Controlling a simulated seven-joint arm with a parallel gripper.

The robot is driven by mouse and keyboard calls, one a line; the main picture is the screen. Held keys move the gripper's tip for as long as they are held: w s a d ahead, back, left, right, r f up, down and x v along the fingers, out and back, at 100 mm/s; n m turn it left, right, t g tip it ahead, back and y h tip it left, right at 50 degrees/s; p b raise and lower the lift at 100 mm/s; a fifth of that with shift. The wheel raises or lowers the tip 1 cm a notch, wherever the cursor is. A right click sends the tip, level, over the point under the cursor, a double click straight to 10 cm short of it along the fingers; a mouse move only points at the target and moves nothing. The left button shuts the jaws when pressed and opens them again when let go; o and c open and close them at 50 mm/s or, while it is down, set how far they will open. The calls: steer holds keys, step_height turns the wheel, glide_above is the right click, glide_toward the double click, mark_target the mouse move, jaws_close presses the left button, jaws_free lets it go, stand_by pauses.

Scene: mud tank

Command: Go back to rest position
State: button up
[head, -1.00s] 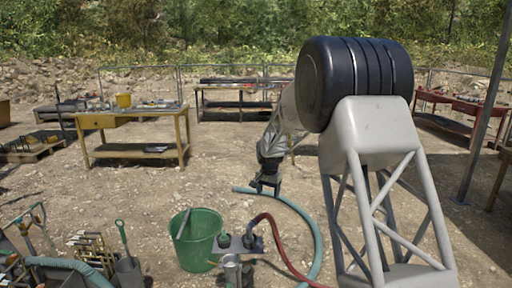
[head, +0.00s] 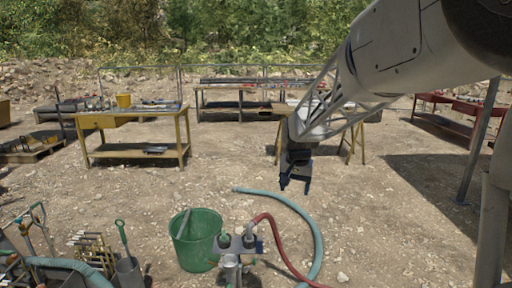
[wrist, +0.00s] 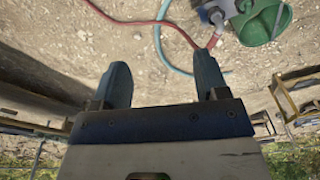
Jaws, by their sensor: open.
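My gripper (head: 295,186) hangs open and empty in the air at the end of my arm, right of centre in the head view. Its fingers point down, above bare ground and beyond the teal hose. In the wrist view my gripper (wrist: 162,85) shows two dark fingers spread apart with nothing between them. My arm reaches in from the upper right of the head view.
A green bucket (head: 196,240) stands beside a pump fitting (head: 238,245) with a red hose (head: 283,250) and a teal hose (head: 305,222). A yellow workbench (head: 130,119) is at left, a red table (head: 446,121) at right. Open gravel lies between.

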steer(key=s+d+r+n, duration=0.1)
steer(key=s+d+r, duration=0.1)
steer(key=s, duration=0.8)
steer(key=s+d+r+n, duration=0.1)
steer(key=s+d+r, duration=0.1)
steer(key=s, duration=0.9)
steer(key=s+d+f, duration=0.1)
steer(key=s+f, duration=0.1)
steer(key=s, duration=0.7)
steer(key=s+d+f+n+t, duration=0.1)
steer(key=s+f, duration=0.1)
steer(key=s, duration=0.8)
steer(key=shift+s+d, duration=0.2)
steer(key=shift+f, duration=0.1)
